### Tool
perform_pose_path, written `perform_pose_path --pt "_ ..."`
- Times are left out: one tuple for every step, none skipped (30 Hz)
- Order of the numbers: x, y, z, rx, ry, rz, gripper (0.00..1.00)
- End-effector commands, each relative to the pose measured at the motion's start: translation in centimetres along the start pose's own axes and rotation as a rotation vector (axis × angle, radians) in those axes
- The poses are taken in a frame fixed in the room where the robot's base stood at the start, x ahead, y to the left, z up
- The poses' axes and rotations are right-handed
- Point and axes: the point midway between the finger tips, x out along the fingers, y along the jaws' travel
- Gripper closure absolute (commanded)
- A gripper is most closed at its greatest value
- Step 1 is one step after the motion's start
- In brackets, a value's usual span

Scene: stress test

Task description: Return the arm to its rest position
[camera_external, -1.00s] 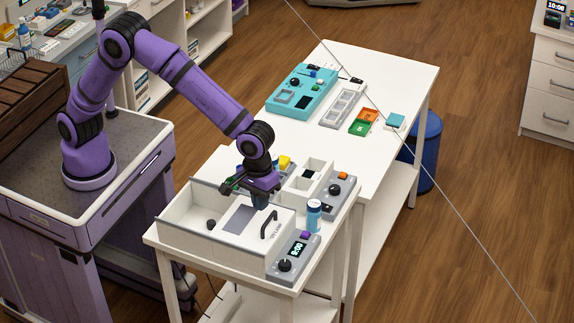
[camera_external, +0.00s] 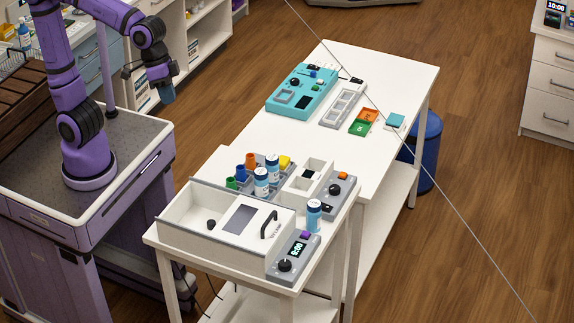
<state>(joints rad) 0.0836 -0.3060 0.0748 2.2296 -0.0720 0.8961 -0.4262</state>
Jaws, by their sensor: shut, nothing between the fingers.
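My purple arm (camera_external: 68,88) stands on its base at the left and is folded up and back. My gripper (camera_external: 167,93) hangs at the arm's end, fingers pointing down, in front of the white shelving and left of the white tables. It is shut and holds nothing visible. It is clear of the table and touches nothing that I can see. The upper part of the arm is cut off by the top edge.
A white box (camera_external: 190,222) with a handled lid stands on the near table. Several capped bottles (camera_external: 261,181) stand behind it. A grey timer unit (camera_external: 292,258) is at its right. A teal device (camera_external: 301,91) sits on the far table. A blue bin (camera_external: 428,150) stands beyond.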

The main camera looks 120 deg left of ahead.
Motion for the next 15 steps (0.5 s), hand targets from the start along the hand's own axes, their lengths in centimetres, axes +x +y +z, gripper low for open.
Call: perform_pose_path --pt "-0.9 -0.9 1.4 0.042 0.018 0.004 1.0" --pt "-1.3 -1.3 2.2 0.069 0.027 0.004 1.0" --pt "-1.7 -1.9 3.3 0.105 0.039 0.004 1.0" --pt "-2.0 -2.4 4.0 0.132 0.048 0.002 1.0" --pt "-2.3 -2.8 4.8 0.159 0.057 0.001 1.0" --pt "-2.6 -3.4 5.9 0.196 0.069 -0.002 1.0" --pt "-2.8 -3.9 6.6 0.223 0.078 -0.004 1.0" --pt "-3.0 -4.3 7.4 0.251 0.086 -0.007 1.0" --pt "-3.1 -4.9 8.4 0.285 0.098 -0.011 1.0" --pt "-3.2 -5.3 9.1 0.309 0.107 -0.015 1.0" --pt "-3.3 -5.7 9.8 0.332 0.114 -0.019 1.0" --pt "-3.4 -6.1 10.6 0.361 0.124 -0.025 1.0" --pt "-3.4 -6.4 11.1 0.381 0.129 -0.029 1.0" --pt "-3.4 -6.7 11.6 0.398 0.135 -0.032 1.0" --pt "-3.4 -7.0 12.2 0.42 0.142 -0.037 1.0"
